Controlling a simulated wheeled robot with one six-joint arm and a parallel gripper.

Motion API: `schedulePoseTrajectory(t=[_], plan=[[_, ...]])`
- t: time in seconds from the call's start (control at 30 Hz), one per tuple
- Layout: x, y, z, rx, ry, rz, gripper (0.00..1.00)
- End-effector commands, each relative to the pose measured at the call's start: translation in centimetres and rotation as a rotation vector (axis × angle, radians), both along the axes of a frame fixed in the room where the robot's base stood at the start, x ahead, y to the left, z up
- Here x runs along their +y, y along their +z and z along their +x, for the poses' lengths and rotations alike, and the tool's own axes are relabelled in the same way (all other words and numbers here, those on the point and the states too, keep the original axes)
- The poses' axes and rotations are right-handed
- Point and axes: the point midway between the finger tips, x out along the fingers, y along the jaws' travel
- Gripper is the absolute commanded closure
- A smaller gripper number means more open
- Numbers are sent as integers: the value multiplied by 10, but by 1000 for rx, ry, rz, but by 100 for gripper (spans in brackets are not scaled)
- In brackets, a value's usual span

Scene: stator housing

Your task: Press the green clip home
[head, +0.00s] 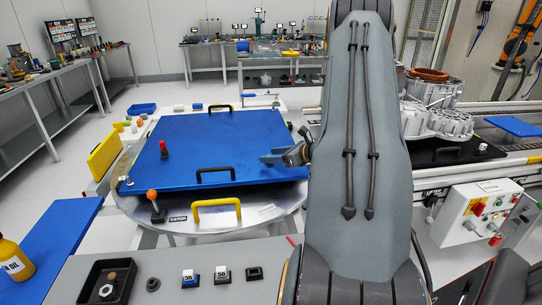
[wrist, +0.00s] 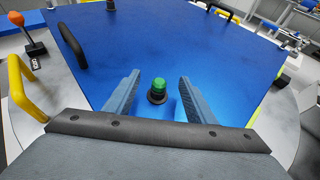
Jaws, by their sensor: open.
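The green clip (wrist: 159,85) stands upright in a dark round base (wrist: 157,97) on the blue plate (wrist: 220,60). In the wrist view it appears between the two fingers of my gripper (wrist: 160,76), with a gap on each side. Whether the fingers are level with it or above it, I cannot tell. My gripper (head: 270,157) is open and holds nothing; in the head view it is over the right part of the blue plate (head: 215,135). I cannot make out the green clip in the head view.
The plate has black handles (head: 215,173) and a red-topped post (head: 164,149). A metal housing (head: 435,110) sits to the right behind my arm. Much of the plate is bare.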

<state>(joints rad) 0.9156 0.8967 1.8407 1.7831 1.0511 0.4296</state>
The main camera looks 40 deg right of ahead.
Motion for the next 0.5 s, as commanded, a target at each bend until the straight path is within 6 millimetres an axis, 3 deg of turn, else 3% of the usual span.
schedulePoseTrajectory(t=[0.5], plan=[[-3,6,-13,0,0,0,50]])
